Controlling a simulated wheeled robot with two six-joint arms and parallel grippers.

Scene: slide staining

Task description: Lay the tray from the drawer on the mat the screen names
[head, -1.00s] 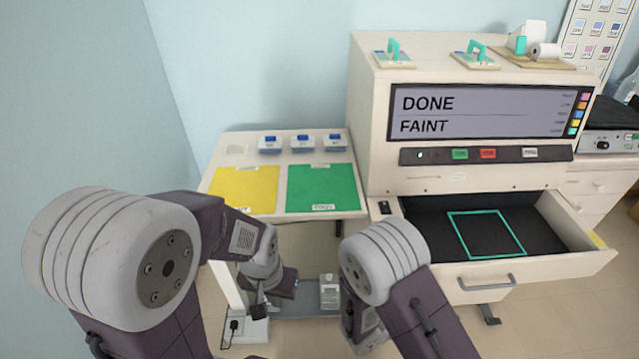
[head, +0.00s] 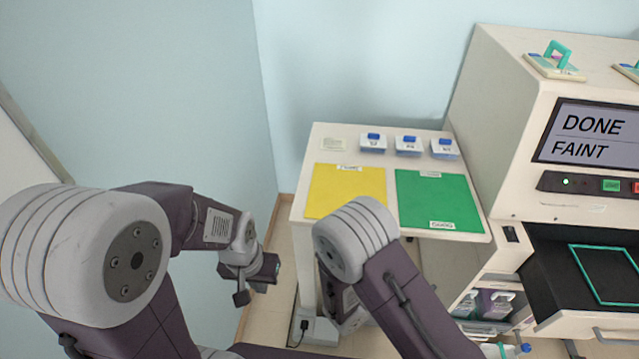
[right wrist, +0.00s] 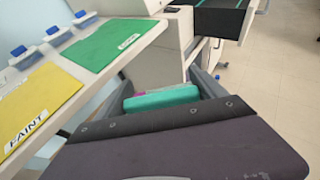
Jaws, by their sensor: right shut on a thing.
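The screen (head: 590,135) reads DONE and FAINT. The yellow mat (head: 345,192) and green mat (head: 440,200) lie side by side on a white side table; in the right wrist view the yellow mat (right wrist: 38,100) is labelled FAINT. The open drawer (head: 548,275) shows a teal outline on its dark floor with no tray inside it. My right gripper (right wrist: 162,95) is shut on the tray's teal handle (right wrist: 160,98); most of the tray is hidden. In the head view my right forearm hides that gripper. My left gripper (head: 256,284) appears open and empty, left of the table.
Several blue-lidded containers (head: 408,145) stand along the table's back edge. A tray with a teal handle (head: 556,62) sits on top of the machine. Both mats look bare. Shelves with bottles (head: 490,303) are below the drawer's left side.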

